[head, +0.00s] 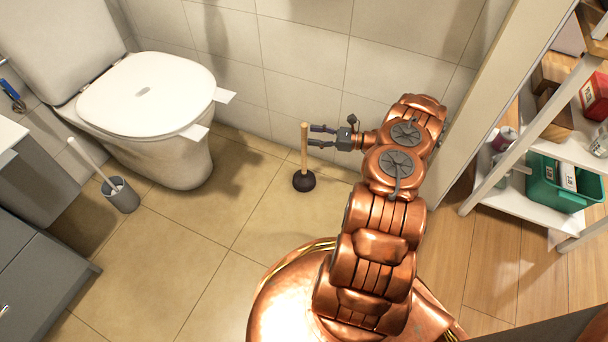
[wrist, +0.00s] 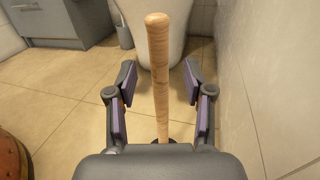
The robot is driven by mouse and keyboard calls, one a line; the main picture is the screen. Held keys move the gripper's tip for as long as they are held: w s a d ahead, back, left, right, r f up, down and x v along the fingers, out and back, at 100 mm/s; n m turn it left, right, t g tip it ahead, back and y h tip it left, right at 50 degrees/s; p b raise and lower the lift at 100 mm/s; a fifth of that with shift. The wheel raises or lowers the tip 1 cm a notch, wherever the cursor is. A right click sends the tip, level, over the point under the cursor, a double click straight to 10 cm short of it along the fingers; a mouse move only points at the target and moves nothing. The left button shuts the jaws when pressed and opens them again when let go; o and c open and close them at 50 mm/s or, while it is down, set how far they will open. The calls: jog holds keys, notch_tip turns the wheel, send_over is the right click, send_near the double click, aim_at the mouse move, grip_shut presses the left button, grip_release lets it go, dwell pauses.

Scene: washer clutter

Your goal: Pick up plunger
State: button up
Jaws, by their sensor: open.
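The plunger (head: 304,150) stands upright on the tiled floor near the wall, with a wooden handle and a dark rubber cup. My gripper (head: 316,136) is open at the handle's right side in the head view. In the wrist view the handle (wrist: 159,70) rises between the two open fingers of my gripper (wrist: 158,92), with a gap on both sides. The cup is mostly hidden behind the gripper body in the wrist view.
A white toilet (head: 150,110) stands to the left, with a toilet brush in a grey holder (head: 121,195) beside it. A tiled wall (head: 300,60) is close behind the plunger. A shelf with a green bin (head: 545,185) is at the right. Floor left of the plunger is clear.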

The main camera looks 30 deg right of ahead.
aim_at(304, 134)
jog(key=shift+b+x, duration=0.75)
jog(key=shift+x, duration=1.25)
jog(key=shift+a+r, duration=0.1)
jog(key=shift+c, duration=0.2)
grip_shut()
